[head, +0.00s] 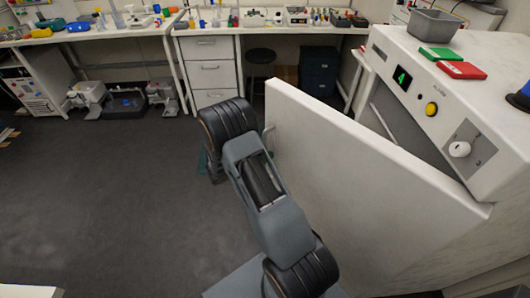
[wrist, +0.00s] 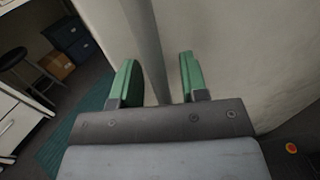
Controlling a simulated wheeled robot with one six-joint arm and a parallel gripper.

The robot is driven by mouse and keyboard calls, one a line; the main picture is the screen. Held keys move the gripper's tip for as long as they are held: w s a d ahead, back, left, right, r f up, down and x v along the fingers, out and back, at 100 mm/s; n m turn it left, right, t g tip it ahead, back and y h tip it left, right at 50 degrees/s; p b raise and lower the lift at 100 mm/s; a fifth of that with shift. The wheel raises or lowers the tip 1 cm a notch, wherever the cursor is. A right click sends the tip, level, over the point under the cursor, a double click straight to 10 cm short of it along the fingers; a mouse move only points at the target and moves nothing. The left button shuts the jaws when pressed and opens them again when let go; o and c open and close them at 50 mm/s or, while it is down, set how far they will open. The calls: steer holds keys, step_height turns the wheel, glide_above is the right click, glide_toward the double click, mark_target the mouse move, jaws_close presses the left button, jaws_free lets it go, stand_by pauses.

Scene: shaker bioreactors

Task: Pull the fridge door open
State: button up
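The white fridge (head: 494,105) stands at the right in the head view, with a green display reading 4 on its sloped front. Its door (head: 345,185) stands swung out from the body, with a gap showing the interior behind its top edge. A pale handle (head: 268,136) shows at the door's left edge, partly hidden by my arm. In the wrist view my gripper (wrist: 158,78) has two green fingers spread apart. The grey handle bar (wrist: 147,35) passes between them, with a visible gap to the right finger. In the head view my arm hides the gripper.
A grey bin (head: 434,24), a green block (head: 441,53) and a red block (head: 462,70) sit on the fridge top. A lab bench with drawers (head: 210,70) and a black stool (head: 260,58) stand behind. The dark floor (head: 95,190) at left is clear.

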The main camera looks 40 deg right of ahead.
steer(key=shift+a, duration=0.1)
steer(key=w+a+b, duration=0.1)
steer(key=a+b, duration=0.1)
steer(key=a, duration=1.1)
steer(key=shift+w+a, duration=0.15)
steer(key=shift+a, duration=0.15)
steer(key=shift+c, duration=0.5)
